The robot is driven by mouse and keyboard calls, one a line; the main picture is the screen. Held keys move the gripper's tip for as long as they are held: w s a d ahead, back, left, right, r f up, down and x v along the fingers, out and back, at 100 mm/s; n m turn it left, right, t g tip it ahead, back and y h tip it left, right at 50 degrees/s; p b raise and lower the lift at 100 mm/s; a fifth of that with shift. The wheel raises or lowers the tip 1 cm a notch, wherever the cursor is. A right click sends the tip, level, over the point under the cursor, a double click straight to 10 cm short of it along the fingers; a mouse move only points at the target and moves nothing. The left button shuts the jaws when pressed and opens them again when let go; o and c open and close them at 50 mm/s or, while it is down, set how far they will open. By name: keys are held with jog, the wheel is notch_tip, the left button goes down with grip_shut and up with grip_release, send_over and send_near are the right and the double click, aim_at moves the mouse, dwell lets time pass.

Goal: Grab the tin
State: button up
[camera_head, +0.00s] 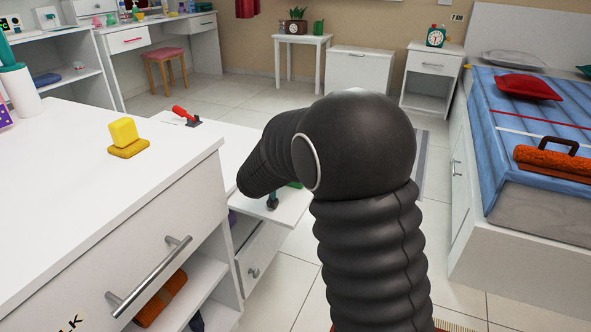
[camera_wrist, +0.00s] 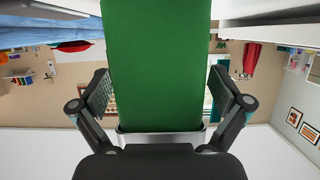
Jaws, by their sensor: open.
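A green, flat-sided thing with a silver rim, likely the tin (camera_wrist: 158,60), fills the middle of the wrist view. It stands between the two fingers of my gripper (camera_wrist: 160,90), its rim end close to the palm. The fingers are open, one on each side, with narrow gaps beside it; I cannot tell whether either touches it. In the head view my arm hides most of the gripper and the tin. A small green sliver (camera_head: 295,185) shows beside the arm, above a white lower surface (camera_head: 291,208).
A white cabinet top (camera_head: 70,180) at the left holds a yellow block (camera_head: 123,132) on a sponge-like pad. A red-handled tool (camera_head: 184,115) lies on the lower white surface. A bed (camera_head: 540,215) stands right. Tiled floor (camera_head: 225,92) is clear behind.

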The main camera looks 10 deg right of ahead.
grip_shut()
jog(key=shift+r, duration=0.1)
